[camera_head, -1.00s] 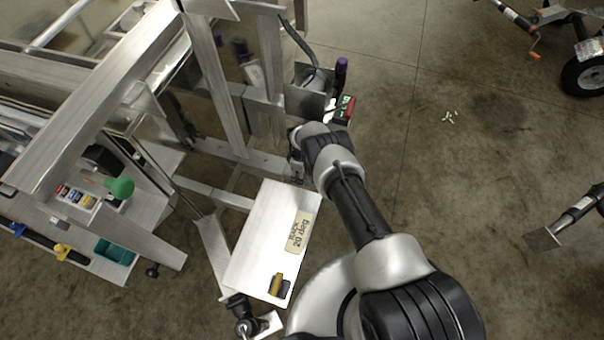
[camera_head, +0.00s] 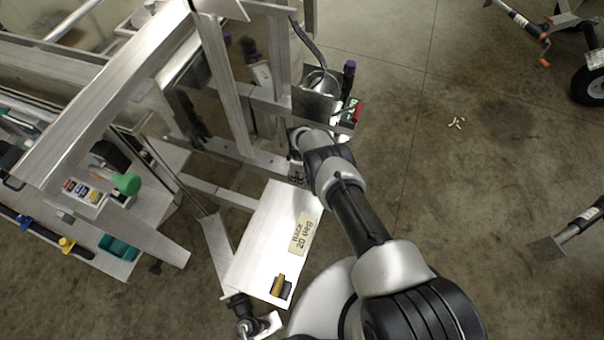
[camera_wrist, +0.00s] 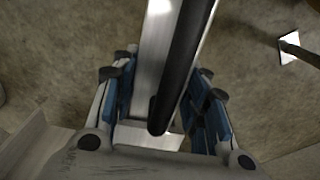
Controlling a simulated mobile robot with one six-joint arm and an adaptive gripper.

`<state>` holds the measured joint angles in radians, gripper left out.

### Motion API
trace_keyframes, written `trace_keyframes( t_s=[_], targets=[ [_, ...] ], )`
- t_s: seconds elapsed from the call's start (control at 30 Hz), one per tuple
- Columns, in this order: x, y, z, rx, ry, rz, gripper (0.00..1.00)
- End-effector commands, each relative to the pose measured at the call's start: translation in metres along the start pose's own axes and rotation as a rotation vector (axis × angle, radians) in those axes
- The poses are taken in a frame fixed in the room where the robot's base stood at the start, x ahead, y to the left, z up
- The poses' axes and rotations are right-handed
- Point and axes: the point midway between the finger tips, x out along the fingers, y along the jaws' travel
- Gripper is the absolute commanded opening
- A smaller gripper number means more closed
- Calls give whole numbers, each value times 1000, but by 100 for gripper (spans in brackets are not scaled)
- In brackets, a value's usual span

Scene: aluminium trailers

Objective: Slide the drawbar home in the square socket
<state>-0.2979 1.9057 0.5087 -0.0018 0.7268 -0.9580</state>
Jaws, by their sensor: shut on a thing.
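A bright aluminium bar, which looks like the drawbar (camera_wrist: 152,60), runs up the wrist view between my fingers. My gripper (camera_wrist: 163,85) is closed on it, with blue pads on both sides. A black rod or hose (camera_wrist: 180,70) lies over the bar in that view and hides part of it. In the head view my gripper (camera_head: 297,168) is low beside the aluminium frame (camera_head: 262,160), and my wrist hides most of what it holds. I cannot make out the square socket or whether the bar is in it.
Aluminium uprights (camera_head: 228,85) stand close to my arm's left. A bracket with a red and black device (camera_head: 351,112) is just beyond my wrist. Open concrete floor (camera_head: 440,200) lies right.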

Motion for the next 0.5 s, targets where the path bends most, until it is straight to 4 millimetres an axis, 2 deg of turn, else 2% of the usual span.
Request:
trace_keyframes(
  t_s=[0.2,0.23,0.5],
  targets=[
    [-2,1,-5,0,3,3,0],
    [-2,1,-6,0,2,3,42],
    [-1,0,-4,0,1,1,60]
  ],
)
